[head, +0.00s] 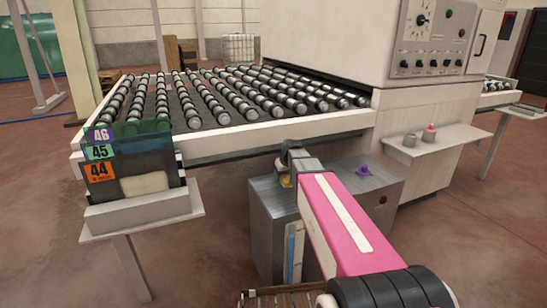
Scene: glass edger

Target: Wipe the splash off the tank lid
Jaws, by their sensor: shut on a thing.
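The tank (265,215) is a grey metal box below the roller table, and its lid (385,180) is the flat top. My arm reaches over the lid and hides much of its middle. My gripper (287,174) is at the lid's back left, pointing down, shut on a small yellow thing (285,181), perhaps a sponge or cloth. I cannot tell whether the yellow thing touches the lid. A small purple thing (364,170) sits on the lid to the right of my arm. I cannot make out the splash; it may be hidden by my arm or gripper.
The roller table's front rail (280,133) runs just above and behind the tank. A white machine cabinet (430,145) stands at right, with a shelf (430,146) holding two small containers. A stand (145,213) with a numbered bin (130,165) is at left.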

